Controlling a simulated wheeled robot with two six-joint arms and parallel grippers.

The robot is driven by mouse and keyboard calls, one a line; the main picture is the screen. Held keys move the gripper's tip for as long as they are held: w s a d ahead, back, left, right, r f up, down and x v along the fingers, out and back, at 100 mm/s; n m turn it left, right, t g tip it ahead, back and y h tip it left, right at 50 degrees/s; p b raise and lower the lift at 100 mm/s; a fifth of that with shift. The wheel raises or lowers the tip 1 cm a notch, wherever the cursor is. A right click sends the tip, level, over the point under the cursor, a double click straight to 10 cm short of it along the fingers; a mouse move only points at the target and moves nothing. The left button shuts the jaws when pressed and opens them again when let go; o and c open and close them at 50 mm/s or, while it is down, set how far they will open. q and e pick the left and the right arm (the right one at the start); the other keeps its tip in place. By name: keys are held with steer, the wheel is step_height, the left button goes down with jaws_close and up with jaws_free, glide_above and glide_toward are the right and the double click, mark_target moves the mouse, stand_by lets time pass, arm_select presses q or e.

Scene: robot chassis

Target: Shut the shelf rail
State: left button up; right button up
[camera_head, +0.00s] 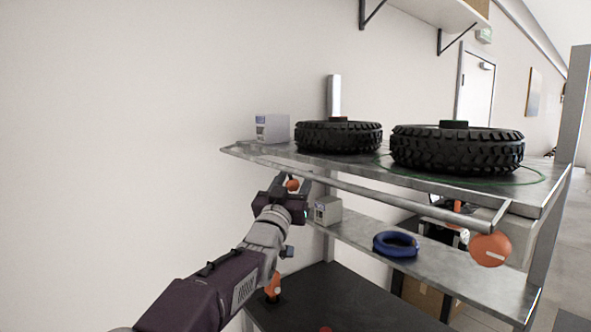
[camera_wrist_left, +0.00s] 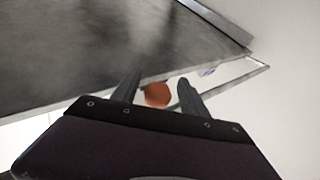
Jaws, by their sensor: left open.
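The shelf rail (camera_head: 390,193) is a grey metal bar along the front of the upper shelf, standing out just below its edge. A small orange knob (camera_head: 292,185) shows at the left end, and an orange piece (camera_wrist_left: 157,94) also shows in the left wrist view. My left gripper (camera_head: 290,184) is open at the left end. In the left wrist view its two fingers (camera_wrist_left: 158,84) stand apart on either side of the orange piece. Whether they touch it I cannot tell. My right gripper is out of view.
The lower shelf (camera_head: 440,265) holds a blue ring (camera_head: 396,244) and another grey box (camera_head: 327,210). The white wall (camera_head: 110,130) at left is bare.

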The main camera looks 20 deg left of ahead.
arm_select(q)
steer(key=shift+w+d+r, duration=0.2)
steer(key=shift+w+d, duration=0.05)
steer(key=shift+w, duration=0.15)
steer(key=shift+a, duration=0.1)
jaws_close()
stand_by(1.1)
